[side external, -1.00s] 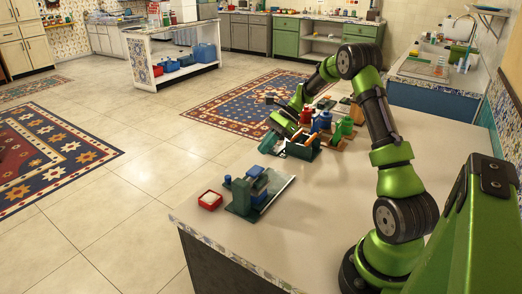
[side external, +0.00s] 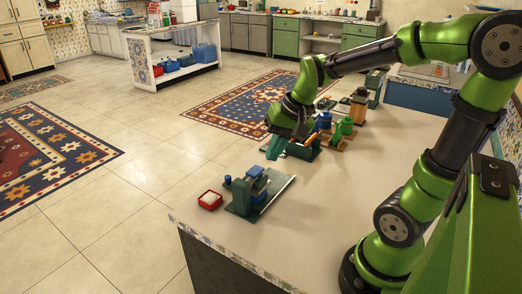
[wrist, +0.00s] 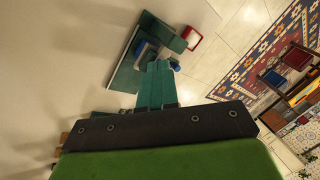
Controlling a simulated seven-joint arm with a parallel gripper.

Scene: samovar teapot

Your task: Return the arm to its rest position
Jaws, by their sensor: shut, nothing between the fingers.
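My gripper (side external: 277,147) is above the far left part of the counter, pointing down, with its teal fingers together and empty. In the wrist view the shut fingers (wrist: 157,85) point toward a teal stand (wrist: 127,70) with blue parts on it. That stand (side external: 240,197) is on the near left part of the counter in the side view, apart from my gripper. My arm reaches from the right with its elbow raised high.
A red box with white contents (side external: 210,200) sits at the counter's left edge. Behind my gripper are a green container (side external: 347,126), an orange-brown container (side external: 358,108) and other small items. The counter's middle (side external: 310,210) is clear.

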